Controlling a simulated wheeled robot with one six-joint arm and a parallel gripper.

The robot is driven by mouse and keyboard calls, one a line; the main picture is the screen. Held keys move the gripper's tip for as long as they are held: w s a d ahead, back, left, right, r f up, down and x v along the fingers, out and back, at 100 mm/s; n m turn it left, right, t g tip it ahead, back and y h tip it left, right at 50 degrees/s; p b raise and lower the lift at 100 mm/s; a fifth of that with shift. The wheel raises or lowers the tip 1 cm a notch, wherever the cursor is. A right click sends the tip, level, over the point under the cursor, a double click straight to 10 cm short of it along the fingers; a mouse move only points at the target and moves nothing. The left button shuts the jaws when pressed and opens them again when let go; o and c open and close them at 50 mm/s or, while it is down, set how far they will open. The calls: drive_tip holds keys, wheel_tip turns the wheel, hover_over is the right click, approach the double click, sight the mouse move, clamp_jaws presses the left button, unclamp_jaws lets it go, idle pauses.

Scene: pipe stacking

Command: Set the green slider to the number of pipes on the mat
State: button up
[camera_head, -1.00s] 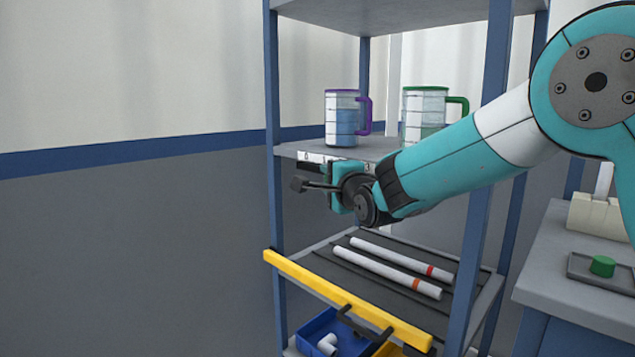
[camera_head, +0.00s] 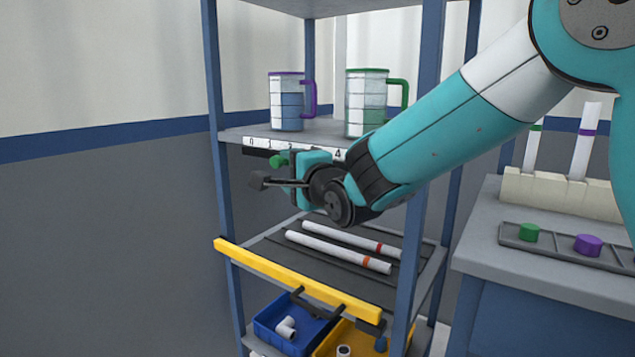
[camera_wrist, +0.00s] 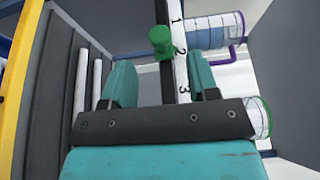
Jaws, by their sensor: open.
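The green slider knob (camera_head: 277,161) sits on a track below the upper shelf's front edge, under a white number strip (camera_head: 258,143). In the wrist view the knob (camera_wrist: 162,40) is beside the 2, on its side towards the 1. My gripper (camera_wrist: 163,82) is open and empty, with the knob ahead of the gap between its teal fingers and apart from them. In the head view my gripper (camera_head: 308,164) is in front of the strip and hides part of it. Two white pipes, one orange-banded (camera_head: 335,251) and one red-banded (camera_head: 350,240), lie on the dark ribbed mat (camera_head: 290,255).
A purple-handled jug (camera_head: 287,103) and a green-lidded jug (camera_head: 366,100) stand on the shelf above. A yellow bar (camera_head: 290,279) crosses the lower shelf's front. Below are a blue bin (camera_head: 268,335) and a yellow bin (camera_head: 370,342). A side table (camera_head: 490,215) stands right.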

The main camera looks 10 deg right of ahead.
drive_tip(key=v, duration=1)
drive_tip(key=s+d+f+n+g+h, duration=0.1)
drive_tip(key=s+f+n+g, duration=0.4)
drive_tip(key=s+n+g, duration=0.6)
drive_tip(key=s+d+f+n+g+h, duration=0.15)
drive_tip(key=s+f+n+g, duration=0.4)
drive_tip(key=s+n, duration=0.7)
drive_tip(key=s+r+m+p, duration=0.2)
drive_tip(key=s+r+p, duration=0.1)
drive_tip(key=r+p, duration=2.5)
drive_tip(key=shift+d, duration=0.2)
drive_tip(key=shift+m+g+y, duration=0.25)
